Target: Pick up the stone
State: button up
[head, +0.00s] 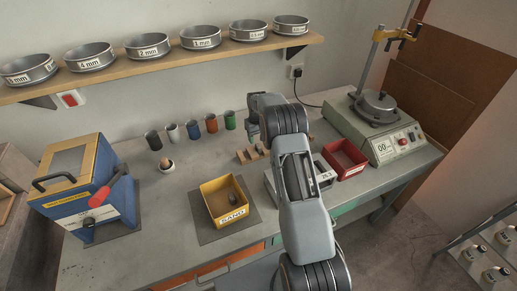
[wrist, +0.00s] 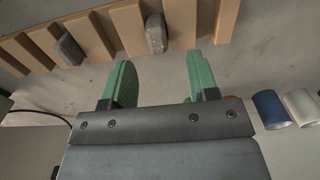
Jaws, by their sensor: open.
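In the wrist view, my gripper (wrist: 160,68) has its two green fingers spread apart with nothing between them. A grey stone (wrist: 155,33) sits against a slatted wooden rack (wrist: 185,22), just beyond the gap between the fingertips. A second grey stone (wrist: 68,48) sits in the rack further left. In the head view, part of the wooden rack (head: 243,156) shows at the back of the bench beside my arm. My arm hides my fingertips and the rest of the rack there. I cannot tell which stone the task means.
A yellow box labelled SAND (head: 222,213) with a dark lump inside stands on a dark mat. Several coloured cups (head: 193,130) stand behind it. A red bin (head: 345,158) and a sieve shaker (head: 376,105) are at the right. A shelf of sieves (head: 147,59) hangs above.

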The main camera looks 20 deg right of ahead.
aim_at(258, 145)
jog(key=shift+s+d+f+p, duration=0.15)
jog(key=shift+f+p, duration=0.8)
jog(key=shift+f, duration=1.7)
jog(key=shift+c, duration=0.5)
grip_shut()
